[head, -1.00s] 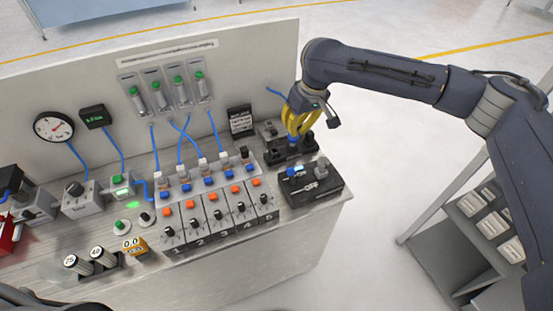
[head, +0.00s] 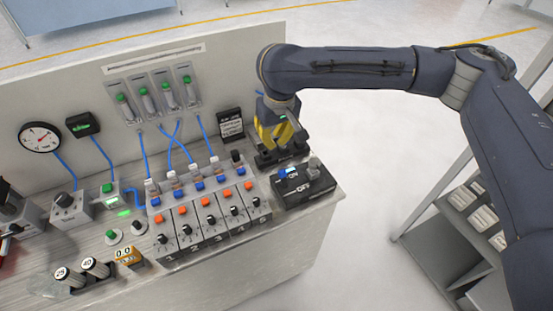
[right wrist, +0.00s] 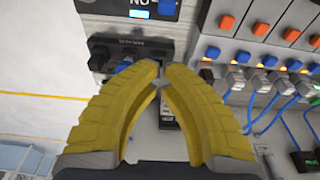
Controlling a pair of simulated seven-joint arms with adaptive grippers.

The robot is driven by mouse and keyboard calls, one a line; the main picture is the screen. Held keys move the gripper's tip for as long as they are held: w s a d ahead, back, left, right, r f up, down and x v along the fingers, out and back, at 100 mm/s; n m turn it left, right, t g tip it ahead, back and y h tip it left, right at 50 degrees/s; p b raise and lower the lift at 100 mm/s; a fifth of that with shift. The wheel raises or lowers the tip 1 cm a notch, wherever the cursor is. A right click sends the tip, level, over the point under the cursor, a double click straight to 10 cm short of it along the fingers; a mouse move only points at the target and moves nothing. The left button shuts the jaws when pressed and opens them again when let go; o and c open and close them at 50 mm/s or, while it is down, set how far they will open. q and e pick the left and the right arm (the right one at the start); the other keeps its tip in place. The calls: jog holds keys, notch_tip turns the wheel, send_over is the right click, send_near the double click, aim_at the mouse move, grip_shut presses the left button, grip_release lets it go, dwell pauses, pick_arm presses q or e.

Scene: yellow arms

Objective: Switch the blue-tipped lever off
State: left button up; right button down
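The black lever unit (head: 290,156) stands at the right end of the bench, by the back panel. Its blue lever tip (right wrist: 131,69) shows in the right wrist view, just beyond the left finger's tip and partly covered by it. I cannot tell whether they touch. My right gripper (right wrist: 162,78) has yellow fingers whose tips come together, with nothing visible between them. In the head view the right gripper (head: 274,142) is low over the lever unit, and the blue tip is hidden. My left gripper is out of view.
A black ON/OFF box (head: 307,187) with a lit blue ON mark sits in front of the lever unit. Numbered switch modules (head: 212,222) with orange and blue buttons stand to the left. A small black sign (head: 231,125) leans behind. Open floor lies to the right.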

aim_at(284, 178)
jog(key=f, duration=0.3)
jog(key=w+f, duration=0.1)
jog(key=f, duration=0.6)
jog(key=shift+w+a+f, duration=0.1)
jog(key=shift+w+a, duration=0.25)
jog(key=shift+a, duration=0.05)
jog(key=shift+s+d+r, duration=0.4)
jog(key=shift+s+r, duration=0.3)
jog(key=shift+s, duration=0.15)
jog(key=shift+s+d+r, duration=0.35)
jog(key=shift+s+r, duration=0.1)
jog(key=shift+s, duration=0.3)
jog(key=shift+a, duration=0.1)
